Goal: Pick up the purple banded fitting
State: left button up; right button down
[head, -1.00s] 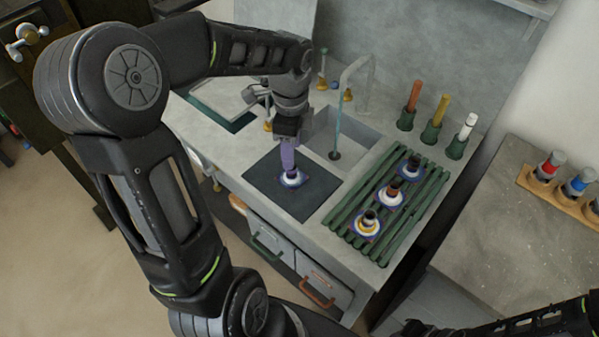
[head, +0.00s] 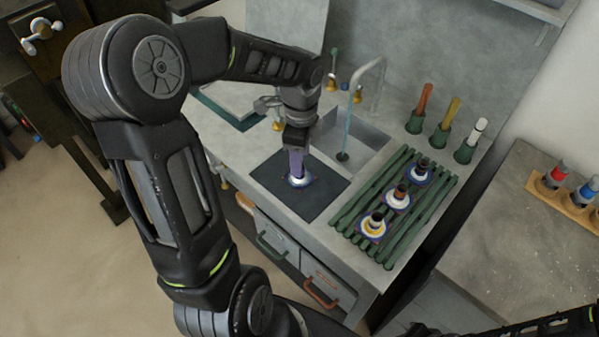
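My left gripper (head: 297,163) points down over the dark mat (head: 325,190) on the counter. A narrow purple part shows under the gripper body. At its lower end is a round white and blue base (head: 300,181) resting on the mat. I cannot tell whether the purple is all fitting or partly the fingers, nor whether the fingers are shut on it. Three similar fittings with white and blue bases stand on the green slatted rack: one dark-topped (head: 419,174), one brown-banded (head: 398,200) and one yellowish (head: 373,229). My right gripper is out of view.
A sink (head: 365,140) with a tall curved tap (head: 350,115) lies behind the mat. Orange, yellow and white handles stand in green holders (head: 440,137) at the back right. A wooden rack (head: 565,200) with red and blue items sits on the right-hand counter.

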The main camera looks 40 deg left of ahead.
pick_arm(q)
notch_tip(320, 180, down, 5)
jog(key=shift+r, duration=0.1)
jog(key=shift+c, duration=0.2)
dwell(0.4)
grip_shut()
dwell(0.4)
